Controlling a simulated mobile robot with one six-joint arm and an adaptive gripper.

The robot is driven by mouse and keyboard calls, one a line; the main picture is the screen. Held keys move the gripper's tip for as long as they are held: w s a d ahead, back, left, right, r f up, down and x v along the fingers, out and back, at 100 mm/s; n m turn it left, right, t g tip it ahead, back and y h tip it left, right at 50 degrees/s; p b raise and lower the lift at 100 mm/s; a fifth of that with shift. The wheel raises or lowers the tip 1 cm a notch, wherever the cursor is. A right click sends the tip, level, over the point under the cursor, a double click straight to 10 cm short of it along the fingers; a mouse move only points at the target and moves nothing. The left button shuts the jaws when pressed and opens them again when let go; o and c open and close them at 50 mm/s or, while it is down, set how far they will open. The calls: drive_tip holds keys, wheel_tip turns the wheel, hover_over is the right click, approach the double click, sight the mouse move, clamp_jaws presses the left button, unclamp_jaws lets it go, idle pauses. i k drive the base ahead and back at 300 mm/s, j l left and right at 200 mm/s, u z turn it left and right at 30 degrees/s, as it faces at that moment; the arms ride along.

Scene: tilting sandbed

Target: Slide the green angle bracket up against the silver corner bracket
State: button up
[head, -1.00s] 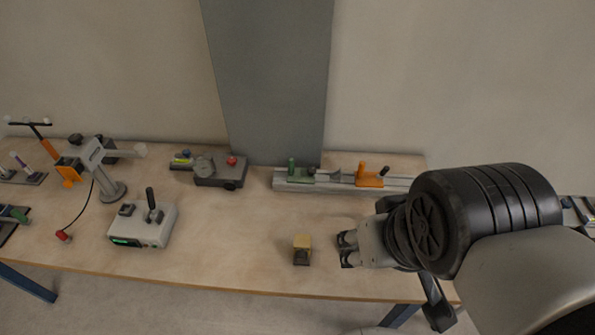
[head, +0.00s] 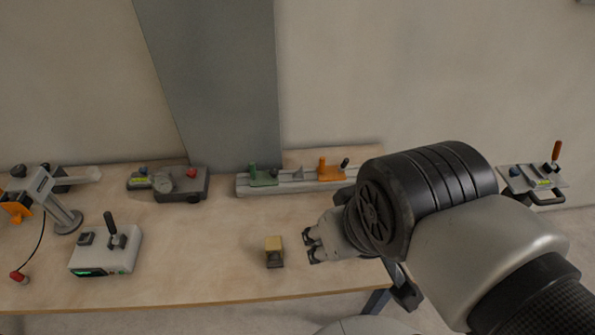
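A green angle bracket (head: 263,178) with an upright post stands at the left part of a grey rail (head: 290,188) at the back of the table. An orange piece (head: 329,171) with a dark knob stands further right on the same rail. A small grey piece (head: 298,177) sits between them; I cannot tell whether it is the silver corner bracket. My gripper (head: 311,247) is in front of the rail, apart from it, over the table's front right part. Its two fingers look apart, with nothing between them.
A grey joystick box (head: 106,250) stands at the front left, a dark box with a red knob (head: 182,184) at the back. A panel with an orange handle (head: 533,180) is at the right. The table middle is clear.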

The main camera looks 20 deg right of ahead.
sight(262, 177)
drive_tip(key=i+j+z, duration=0.25)
drive_tip(key=j, duration=0.4)
drive_tip(key=i+j+z, duration=0.1)
drive_tip(key=i+j, duration=0.15)
drive_tip(key=j, duration=0.1)
